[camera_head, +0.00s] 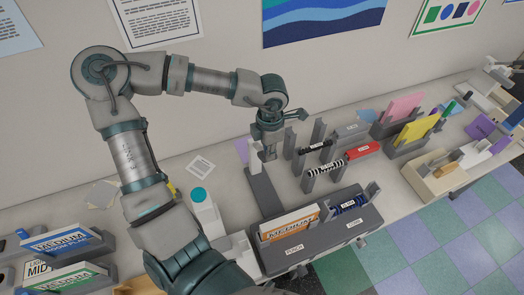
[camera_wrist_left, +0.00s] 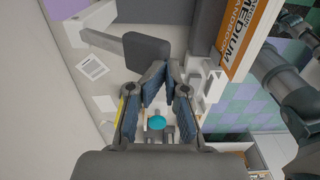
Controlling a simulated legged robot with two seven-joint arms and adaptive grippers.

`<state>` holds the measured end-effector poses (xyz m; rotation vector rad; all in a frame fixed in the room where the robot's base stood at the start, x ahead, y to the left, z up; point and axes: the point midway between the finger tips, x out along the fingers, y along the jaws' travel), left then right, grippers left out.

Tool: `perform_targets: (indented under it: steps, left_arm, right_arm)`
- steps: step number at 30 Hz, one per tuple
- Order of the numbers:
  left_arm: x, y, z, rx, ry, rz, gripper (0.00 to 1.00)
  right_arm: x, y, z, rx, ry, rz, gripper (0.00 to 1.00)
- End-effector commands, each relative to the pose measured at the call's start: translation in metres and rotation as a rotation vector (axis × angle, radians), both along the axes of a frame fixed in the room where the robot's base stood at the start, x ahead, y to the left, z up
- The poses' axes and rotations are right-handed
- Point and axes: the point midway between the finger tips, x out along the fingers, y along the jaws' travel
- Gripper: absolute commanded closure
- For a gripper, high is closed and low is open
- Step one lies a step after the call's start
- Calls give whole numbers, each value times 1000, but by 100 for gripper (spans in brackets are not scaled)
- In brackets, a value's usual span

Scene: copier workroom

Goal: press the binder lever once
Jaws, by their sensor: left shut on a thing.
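The binder, by its look, has a dark grey base slab (camera_head: 265,192) on the counter, with a white upright behind it. In the left wrist view a grey paddle on a short bar, likely the binder lever (camera_wrist_left: 147,47), sticks out over the dark slab. My left gripper (camera_head: 268,152) points down over the back end of the slab. In the left wrist view its fingertips (camera_wrist_left: 163,68) meet just beside the paddle's edge. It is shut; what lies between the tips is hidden. Whether the fingers touch the paddle I cannot tell. My right gripper is out of view.
A grey holder (camera_head: 322,244) with an orange-edged MEDIUM booklet (camera_head: 290,225) stands in front. Grey racks with black, striped and red rolls (camera_head: 362,149) are to the right. A white object with a teal top (camera_head: 198,195) stands left of the slab.

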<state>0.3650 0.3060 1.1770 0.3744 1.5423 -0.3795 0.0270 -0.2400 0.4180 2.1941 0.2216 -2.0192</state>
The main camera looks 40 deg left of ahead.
Motion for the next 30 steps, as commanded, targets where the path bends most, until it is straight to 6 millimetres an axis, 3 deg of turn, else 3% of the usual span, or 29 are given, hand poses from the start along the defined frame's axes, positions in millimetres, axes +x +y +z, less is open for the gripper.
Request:
perform_targets:
  steps: [10, 24, 30]
  left_arm:
    - [1, -10, 3, 6, -4, -1, 100]
    - [0, -3, 33, 1, -5, -1, 100]
    - [0, -3, 33, 0, -4, -2, 100]
  right_arm:
    - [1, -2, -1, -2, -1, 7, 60]
    - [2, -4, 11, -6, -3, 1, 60]
    - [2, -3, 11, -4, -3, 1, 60]
